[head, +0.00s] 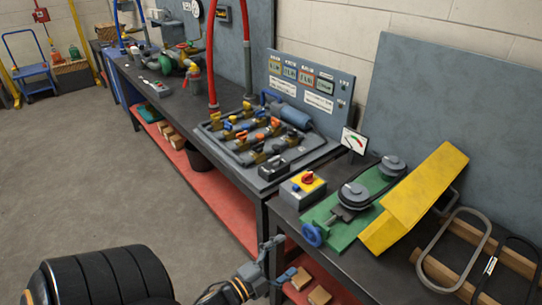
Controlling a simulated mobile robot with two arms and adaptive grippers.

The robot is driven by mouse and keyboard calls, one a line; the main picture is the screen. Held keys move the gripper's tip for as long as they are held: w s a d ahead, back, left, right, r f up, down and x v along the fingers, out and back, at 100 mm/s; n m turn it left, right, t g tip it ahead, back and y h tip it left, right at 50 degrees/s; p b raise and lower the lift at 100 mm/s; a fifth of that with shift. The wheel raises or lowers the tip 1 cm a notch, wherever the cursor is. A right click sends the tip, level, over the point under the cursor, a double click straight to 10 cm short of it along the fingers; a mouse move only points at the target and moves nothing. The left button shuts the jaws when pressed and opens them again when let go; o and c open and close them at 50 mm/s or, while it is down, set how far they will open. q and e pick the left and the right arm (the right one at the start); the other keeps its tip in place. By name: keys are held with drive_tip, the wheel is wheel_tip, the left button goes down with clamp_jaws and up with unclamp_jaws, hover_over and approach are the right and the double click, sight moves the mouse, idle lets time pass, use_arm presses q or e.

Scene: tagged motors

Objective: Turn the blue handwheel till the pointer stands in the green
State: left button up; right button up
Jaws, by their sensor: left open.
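The blue handwheel (312,235) sits at the near left end of a green base plate (342,238) on the dark bench. Two grey pulleys (356,194) with a dark belt stand on that plate. A white gauge (354,141) with a green and a red zone stands behind them; its pointer is too small to read. My left gripper (279,259) is open and empty, in front of the bench edge, left of and below the handwheel and apart from it. My right gripper is not in view.
A grey box with a red and yellow switch (307,181) stands left of the green plate. A yellow cover (415,198) stands right of the pulleys. Spare belts lie on a wooden rack (457,249). Wooden blocks (319,296) lie on the red lower shelf. Open floor lies left.

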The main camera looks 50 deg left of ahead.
use_arm(q)
drive_tip(key=shift+s+a+p, duration=0.2)
drive_tip(key=shift+s+p, duration=0.15)
drive_tip(key=shift+s, duration=2.2)
drive_tip(key=shift+s, duration=0.1)
drive_tip(key=s+a, duration=0.1)
drive_tip(key=s, duration=1)
drive_tip(key=shift+s, duration=0.4)
drive_tip(key=shift+f, duration=0.1)
